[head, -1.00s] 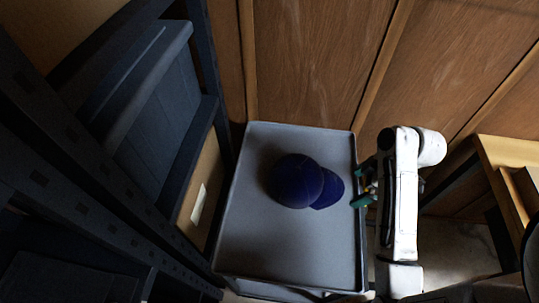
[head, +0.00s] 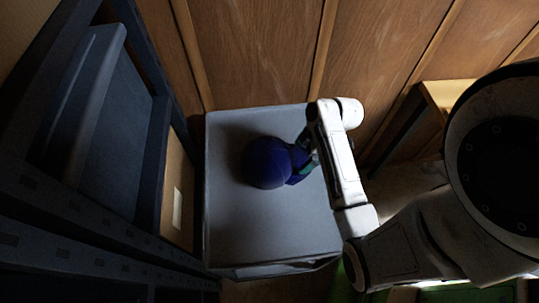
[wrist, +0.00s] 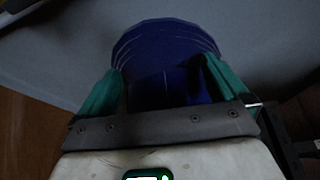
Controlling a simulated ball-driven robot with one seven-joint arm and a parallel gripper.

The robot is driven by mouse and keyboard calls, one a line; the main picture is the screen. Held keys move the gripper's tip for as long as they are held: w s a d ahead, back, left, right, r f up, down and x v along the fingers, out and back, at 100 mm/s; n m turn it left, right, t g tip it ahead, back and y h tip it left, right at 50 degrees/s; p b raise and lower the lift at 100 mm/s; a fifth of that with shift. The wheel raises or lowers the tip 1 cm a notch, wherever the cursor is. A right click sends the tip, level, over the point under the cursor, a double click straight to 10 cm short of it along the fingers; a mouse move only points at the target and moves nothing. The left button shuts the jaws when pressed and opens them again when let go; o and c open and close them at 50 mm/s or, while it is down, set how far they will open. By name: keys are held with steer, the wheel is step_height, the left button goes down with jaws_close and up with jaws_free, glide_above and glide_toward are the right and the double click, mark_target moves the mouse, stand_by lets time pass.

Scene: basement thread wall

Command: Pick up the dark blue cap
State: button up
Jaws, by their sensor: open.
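The dark blue cap (head: 268,163) lies on the grey top of a cart or table (head: 270,228), its brim toward the right, where my gripper is. The fingers are apart, one on each side of the brim. In the head view, my gripper (head: 306,158) is at the brim end of the cap, partly hidden by my arm. I cannot tell whether the fingers touch the brim.
A dark shelf rack with bins (head: 100,130) stands close on the left of the grey top. A wooden panel wall (head: 260,50) rises behind it. A wooden bench (head: 445,95) is at the right. The grey top in front of the cap is clear.

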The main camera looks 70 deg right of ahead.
steer(key=shift+x, duration=1.2)
steer(key=shift+c, duration=0.5)
steer(key=c, duration=0.7)
steer(key=shift+o, duration=0.2)
